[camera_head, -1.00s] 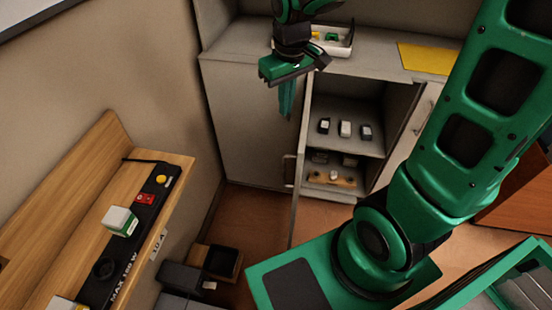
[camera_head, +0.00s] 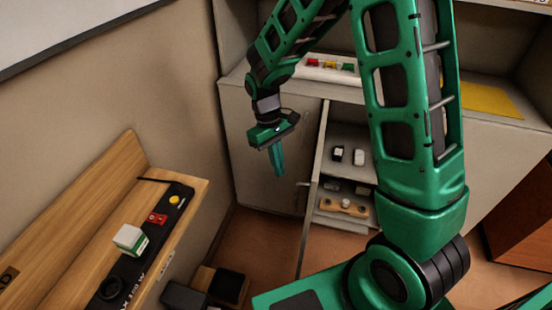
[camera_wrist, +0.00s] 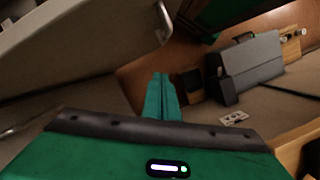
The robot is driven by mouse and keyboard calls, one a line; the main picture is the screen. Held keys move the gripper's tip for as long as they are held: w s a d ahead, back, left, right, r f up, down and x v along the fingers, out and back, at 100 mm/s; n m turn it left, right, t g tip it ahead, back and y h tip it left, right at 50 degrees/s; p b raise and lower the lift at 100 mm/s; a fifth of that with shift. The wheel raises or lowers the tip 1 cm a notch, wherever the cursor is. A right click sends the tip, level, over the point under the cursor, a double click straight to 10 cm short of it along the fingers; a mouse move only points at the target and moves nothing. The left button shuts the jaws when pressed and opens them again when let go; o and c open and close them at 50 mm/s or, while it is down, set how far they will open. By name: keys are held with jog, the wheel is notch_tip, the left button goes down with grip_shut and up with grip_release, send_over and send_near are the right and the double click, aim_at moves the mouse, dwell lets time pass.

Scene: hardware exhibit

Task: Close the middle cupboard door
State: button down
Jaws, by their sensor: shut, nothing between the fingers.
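The middle cupboard door (camera_head: 314,187) stands open in the head view, seen nearly edge-on, with its handle (camera_head: 303,184) on the side facing left. Behind it, the open compartment shows shelves with small items. My gripper (camera_head: 278,162) is to the left of the open door, in front of the closed left cupboard door (camera_head: 250,145). Its fingers point down, are shut and hold nothing. In the wrist view the shut fingers (camera_wrist: 162,97) point forward; a grey panel (camera_wrist: 90,45) with a handle (camera_wrist: 163,22), apparently the open door, is at upper left, apart from them.
A wooden bench (camera_head: 75,225) with a black power strip (camera_head: 150,235) stands at the left. Dark boxes (camera_head: 228,286) are on the floor beside it. The counter holds a white tray (camera_head: 328,72) and a yellow sheet (camera_head: 490,98).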

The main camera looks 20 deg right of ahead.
jog(key=s+d+f, duration=0.2)
jog(key=s+f, duration=0.2)
jog(key=shift+s+f, duration=0.3)
jog(key=shift+s, duration=0.05)
jog(key=shift+s, duration=0.1)
dwell(0.3)
